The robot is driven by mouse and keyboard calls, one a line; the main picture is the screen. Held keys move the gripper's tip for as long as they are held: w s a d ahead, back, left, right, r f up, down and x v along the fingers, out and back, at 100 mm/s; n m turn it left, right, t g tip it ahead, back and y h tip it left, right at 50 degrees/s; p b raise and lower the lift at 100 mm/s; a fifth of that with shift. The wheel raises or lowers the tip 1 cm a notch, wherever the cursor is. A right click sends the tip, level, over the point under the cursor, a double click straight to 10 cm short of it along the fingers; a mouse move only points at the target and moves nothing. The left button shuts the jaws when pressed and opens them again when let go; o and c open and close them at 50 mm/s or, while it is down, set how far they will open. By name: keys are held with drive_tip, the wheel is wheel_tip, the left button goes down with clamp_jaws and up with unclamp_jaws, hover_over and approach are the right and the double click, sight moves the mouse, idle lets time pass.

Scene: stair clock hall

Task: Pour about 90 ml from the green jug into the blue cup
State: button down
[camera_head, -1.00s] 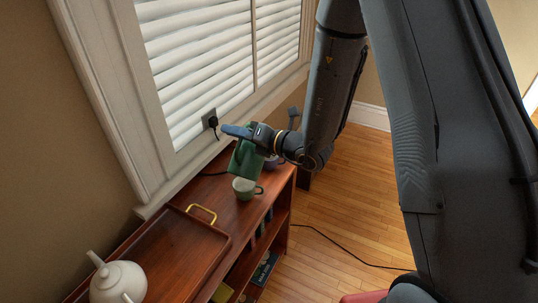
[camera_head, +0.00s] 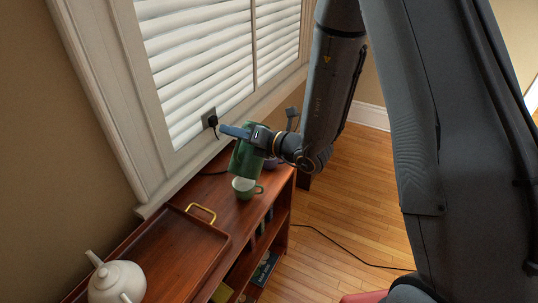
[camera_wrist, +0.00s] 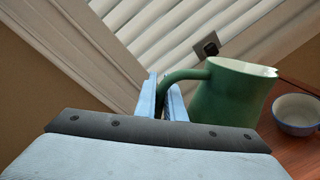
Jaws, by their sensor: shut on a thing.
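The green jug (camera_head: 246,160) is held in the air, tilted, over the shelf top in the head view. In the wrist view the jug (camera_wrist: 232,95) shows its open mouth at the top and its handle on the left. My gripper (camera_head: 236,131) is shut on the handle; its blue fingers (camera_wrist: 165,98) show in the wrist view. The blue cup (camera_wrist: 297,117) stands upright right of the jug in the wrist view. No liquid stream shows.
A wooden tray (camera_head: 172,255) with a brass handle and a white teapot (camera_head: 117,283) are nearer. A plug and cable (camera_head: 212,122) are on the window wall.

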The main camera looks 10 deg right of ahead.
sight(243, 163)
drive_tip(key=s+a+n+b, duration=0.1)
drive_tip(key=s+f+n+b, duration=0.1)
drive_tip(key=shift+s+a+f+n+t+b, duration=0.1)
drive_tip(key=shift+s+a+n+t+b, duration=0.2)
drive_tip(key=shift+a+n+b, duration=0.1)
drive_tip(key=s+a+f+n+t+b, duration=0.1)
drive_tip(key=s+a+f+n+b, duration=0.1)
drive_tip(key=b, duration=0.5)
wheel_tip(243, 163, down, 3)
drive_tip(key=s+n, duration=0.1)
drive_tip(key=n, duration=0.2)
drive_tip(key=shift+s+r+y, duration=0.2)
drive_tip(key=shift+s+y, duration=0.1)
drive_tip(key=shift+s, duration=0.05)
